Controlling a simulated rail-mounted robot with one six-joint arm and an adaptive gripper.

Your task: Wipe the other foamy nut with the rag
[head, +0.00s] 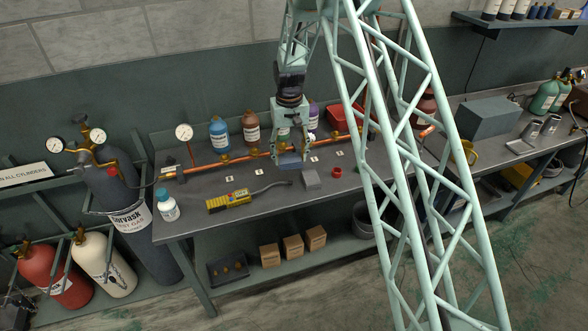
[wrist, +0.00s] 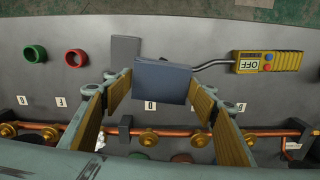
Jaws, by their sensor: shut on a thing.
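My gripper (head: 290,151) is over the bench, in front of the copper pipe (head: 200,168). It is shut on a folded blue-grey rag (head: 290,163). In the wrist view the rag (wrist: 162,80) sits between the wooden-faced fingers of my gripper (wrist: 160,94). Brass nuts run along the pipe; one nut (wrist: 148,137) shows between the fingers. A small white patch beside the left finger in the wrist view may be foam, but it is mostly hidden.
A yellow detector (head: 229,201) with a grey probe lies left on the bench. A grey block (head: 311,180) and a red ring (head: 337,172) lie in front of the gripper. A white bottle (head: 167,208) stands at the left edge. Blue (head: 219,133) and brown (head: 251,127) bottles stand behind the pipe.

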